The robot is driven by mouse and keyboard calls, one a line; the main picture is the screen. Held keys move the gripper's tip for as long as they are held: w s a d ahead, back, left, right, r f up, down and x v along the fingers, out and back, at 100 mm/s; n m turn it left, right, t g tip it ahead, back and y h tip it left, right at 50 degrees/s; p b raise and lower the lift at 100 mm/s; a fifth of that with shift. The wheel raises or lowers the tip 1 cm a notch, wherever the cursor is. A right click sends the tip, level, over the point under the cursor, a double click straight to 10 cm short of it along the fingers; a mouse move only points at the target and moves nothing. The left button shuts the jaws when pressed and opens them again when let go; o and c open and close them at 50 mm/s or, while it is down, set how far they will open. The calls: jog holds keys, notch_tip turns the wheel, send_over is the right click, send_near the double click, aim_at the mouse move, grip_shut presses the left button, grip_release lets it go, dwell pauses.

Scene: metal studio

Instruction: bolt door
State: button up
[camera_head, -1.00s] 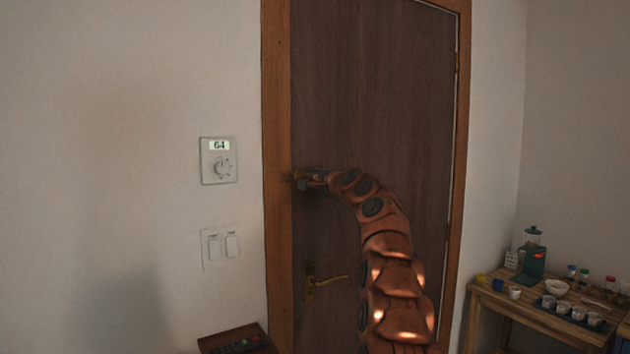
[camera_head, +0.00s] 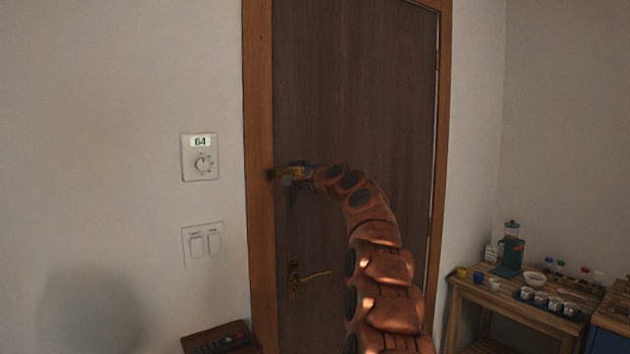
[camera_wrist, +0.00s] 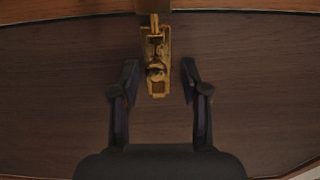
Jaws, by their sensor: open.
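The brown wooden door (camera_head: 370,90) stands closed in its orange-brown frame (camera_head: 258,110). The brass door bolt (camera_wrist: 157,48) is mounted near the door's left edge, above the handle. In the wrist view its rod (camera_wrist: 154,21) points up to the frame edge, and a round knob (camera_wrist: 156,71) sits on its lower part. My gripper (camera_wrist: 160,77) is open, with one dark finger on each side of the bolt's lower end and a visible gap on both sides. In the head view my gripper (camera_head: 298,176) is at the bolt and partly hides it.
A brass lever handle (camera_head: 294,278) is below the bolt. A thermostat reading 64 (camera_head: 200,157) and light switches (camera_head: 204,243) are on the left wall. A brown tray (camera_head: 218,338) is at the lower left. A wooden table (camera_head: 500,300) with cups stands at right.

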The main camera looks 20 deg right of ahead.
jog(key=shift+s, duration=0.45)
jog(key=shift+s+f, duration=0.2)
jog(key=shift+s, duration=0.25)
jog(key=s+d, duration=0.1)
jog(key=s, duration=0.7)
jog(key=shift+s+d, duration=0.25)
jog(key=shift+d, duration=0.05)
